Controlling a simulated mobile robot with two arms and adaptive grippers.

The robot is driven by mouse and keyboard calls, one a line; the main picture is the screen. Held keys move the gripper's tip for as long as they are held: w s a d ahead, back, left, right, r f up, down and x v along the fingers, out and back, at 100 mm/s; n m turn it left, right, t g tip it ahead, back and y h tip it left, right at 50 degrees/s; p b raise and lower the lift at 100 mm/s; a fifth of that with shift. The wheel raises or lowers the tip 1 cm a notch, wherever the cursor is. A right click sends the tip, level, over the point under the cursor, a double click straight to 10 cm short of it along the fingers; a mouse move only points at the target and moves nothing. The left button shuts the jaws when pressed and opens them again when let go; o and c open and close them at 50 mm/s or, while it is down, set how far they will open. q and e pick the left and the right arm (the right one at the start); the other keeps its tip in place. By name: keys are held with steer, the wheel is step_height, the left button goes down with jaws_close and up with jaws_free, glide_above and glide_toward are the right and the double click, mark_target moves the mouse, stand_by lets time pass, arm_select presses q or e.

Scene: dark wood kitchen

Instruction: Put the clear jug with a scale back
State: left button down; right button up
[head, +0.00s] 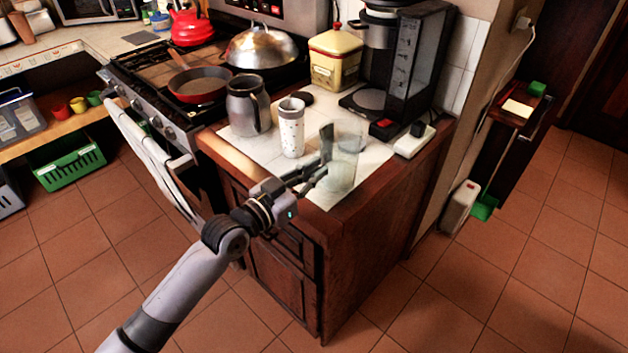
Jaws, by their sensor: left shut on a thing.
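The clear jug (345,160) is see-through and stands upright at the front right part of the white-tiled counter (372,158). My left gripper (326,160) reaches in from the left and is shut on the jug at its left side. The jug's scale is too small to make out. Whether the jug's base touches the counter is hard to tell. My right gripper is not in view.
A white patterned cup (291,128) and a grey pitcher (248,105) stand left of the jug. A black coffee maker (415,65) and a yellow tin (335,60) are behind. A white power strip (414,142) lies at right. The stove (150,85) holds pans.

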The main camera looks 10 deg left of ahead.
arm_select(q)
step_height(320, 180, down, 2)
steer(key=shift+f, duration=0.1)
steer(key=shift+f, duration=0.2)
steer(key=c, duration=1.7)
jaws_free()
steer(key=shift+r, duration=0.3)
steer(key=b+v, duration=0.1)
steer(key=v, duration=1.1)
steer(key=shift+b, duration=0.4)
